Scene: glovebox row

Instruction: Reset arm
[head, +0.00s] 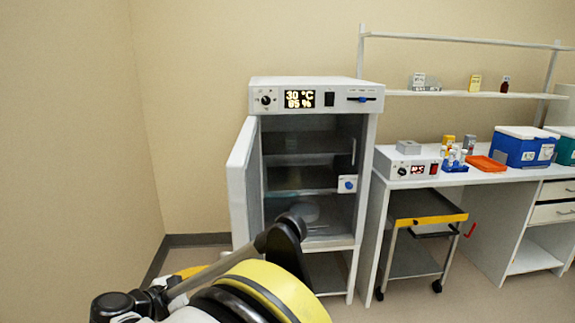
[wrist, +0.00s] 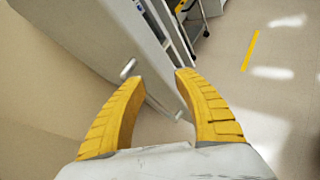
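My arm reaches forward from the bottom of the head view, in front of the incubator. My gripper (wrist: 155,75) shows in the wrist view with its two yellow fingers spread apart and nothing between them. The fingertips are near a pale door edge and a small handle-like piece (wrist: 128,68); I cannot tell whether they touch. In the head view the fingers are mostly hidden behind my arm.
The white incubator (head: 262,95) has its door (head: 241,175) swung open to the left, with shelves inside. A bench (head: 465,178) with a blue cooler box (head: 515,150) and orange tray (head: 484,163) stands right. Floor is clear at front right.

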